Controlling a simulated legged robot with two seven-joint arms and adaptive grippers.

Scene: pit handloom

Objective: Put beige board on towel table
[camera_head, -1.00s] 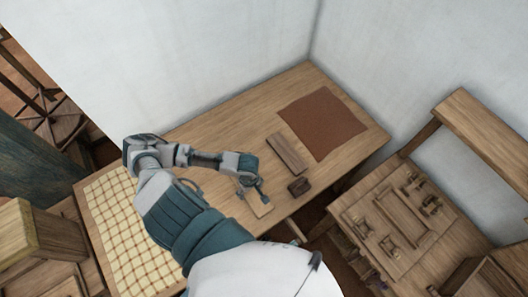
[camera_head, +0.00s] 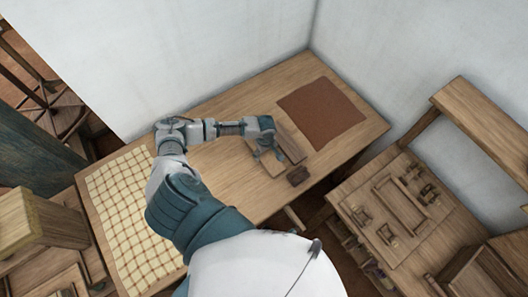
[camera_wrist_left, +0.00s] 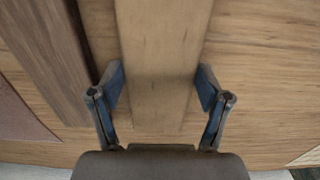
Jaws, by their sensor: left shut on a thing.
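The beige board (camera_head: 262,172) is a small light wooden piece near the front edge of the wooden table (camera_head: 215,163), partly hidden by my left gripper (camera_head: 268,155). In the left wrist view the beige board (camera_wrist_left: 160,50) runs lengthwise between the two fingers of my left gripper (camera_wrist_left: 160,90), which are shut on it. I cannot tell whether it is lifted off the wood. A yellow checked towel (camera_head: 128,215) lies flat at the left end of the table. My right gripper is not in view.
A darker plank (camera_head: 292,143) lies just right of my left gripper, with a small dark block (camera_head: 298,176) in front. A reddish-brown mat (camera_head: 320,113) lies at the right end. The wood between gripper and towel is mostly clear. Walls stand behind.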

